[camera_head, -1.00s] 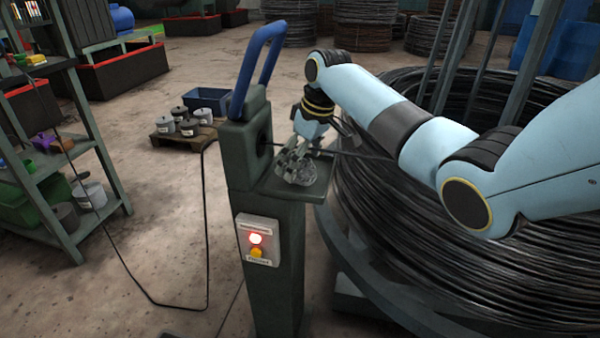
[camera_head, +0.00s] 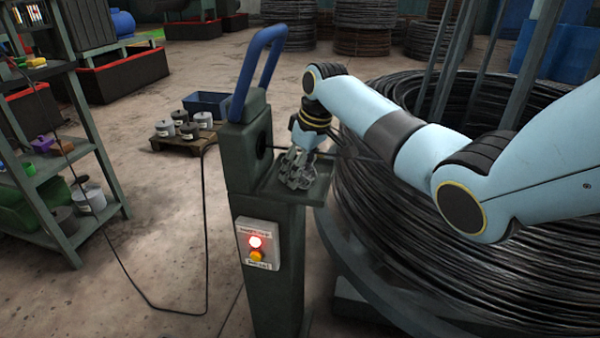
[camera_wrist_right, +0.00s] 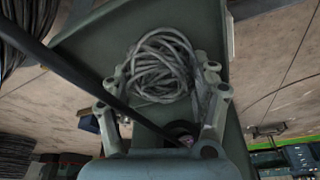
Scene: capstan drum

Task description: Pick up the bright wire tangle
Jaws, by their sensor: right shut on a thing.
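The bright wire tangle (camera_wrist_right: 160,65) is a loose grey coil on the small green shelf (camera_wrist_right: 95,45) of the post in the right wrist view. In the head view the tangle (camera_head: 297,180) is mostly hidden behind my right gripper (camera_head: 299,165). My right gripper points down over the shelf, its fingers (camera_wrist_right: 165,95) on either side of the tangle and shut on it. I cannot tell whether the tangle is clear of the shelf. My left gripper is not in view.
A dark rod (camera_wrist_right: 75,70) crosses close to the gripper. The green post (camera_head: 278,260) has a blue handle (camera_head: 245,75) and a control box (camera_head: 257,244) with a lit red lamp. A large black wire coil (camera_head: 400,260) stands at the right. Shelving (camera_head: 100,150) stands at the left.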

